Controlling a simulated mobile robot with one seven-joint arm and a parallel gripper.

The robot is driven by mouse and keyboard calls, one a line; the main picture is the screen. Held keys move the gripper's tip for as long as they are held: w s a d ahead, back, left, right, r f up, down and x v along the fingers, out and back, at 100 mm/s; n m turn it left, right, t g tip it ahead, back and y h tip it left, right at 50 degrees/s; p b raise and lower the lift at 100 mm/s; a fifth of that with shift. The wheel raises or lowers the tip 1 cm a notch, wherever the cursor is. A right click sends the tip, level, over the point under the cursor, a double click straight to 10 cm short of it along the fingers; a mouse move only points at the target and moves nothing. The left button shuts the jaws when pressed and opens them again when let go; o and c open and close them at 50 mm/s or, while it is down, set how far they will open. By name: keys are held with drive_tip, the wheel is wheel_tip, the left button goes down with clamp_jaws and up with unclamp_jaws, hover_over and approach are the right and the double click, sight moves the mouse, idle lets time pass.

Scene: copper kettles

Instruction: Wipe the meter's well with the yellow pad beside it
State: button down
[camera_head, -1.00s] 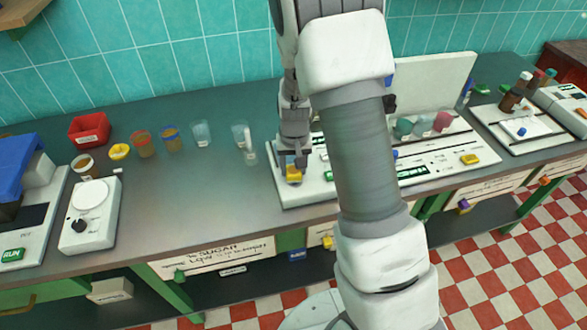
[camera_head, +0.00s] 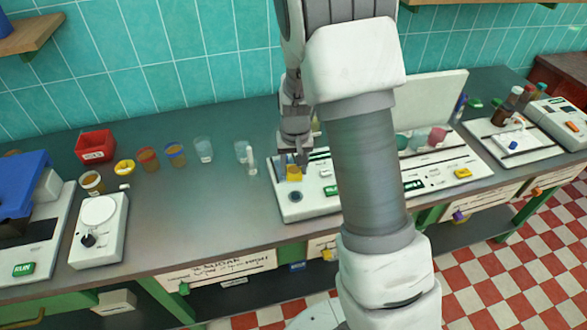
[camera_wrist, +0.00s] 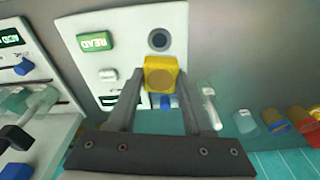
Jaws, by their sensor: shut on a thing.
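The meter (camera_head: 318,207) is a white box with a green READ button (camera_wrist: 95,41). Its well (camera_head: 296,196) is a dark round recess near the front left corner, uncovered; the wrist view shows it too (camera_wrist: 159,40). My gripper (camera_head: 292,166) is shut on the yellow pad (camera_head: 294,174). In the wrist view the pad (camera_wrist: 160,66) sits between the fingertips, with a brownish round patch on it, just beside the well. The pad is behind the well in the head view. Whether it touches the meter's top I cannot tell.
Several jars and a red bin (camera_head: 95,146) are farther left. Another white device (camera_head: 455,165) stands to the right. The counter left of the meter (camera_head: 205,215) is clear.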

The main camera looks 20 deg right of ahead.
drive_tip(key=shift+r+p, duration=0.3)
drive_tip(key=shift+r, duration=0.4)
drive_tip(key=shift+d, duration=0.1)
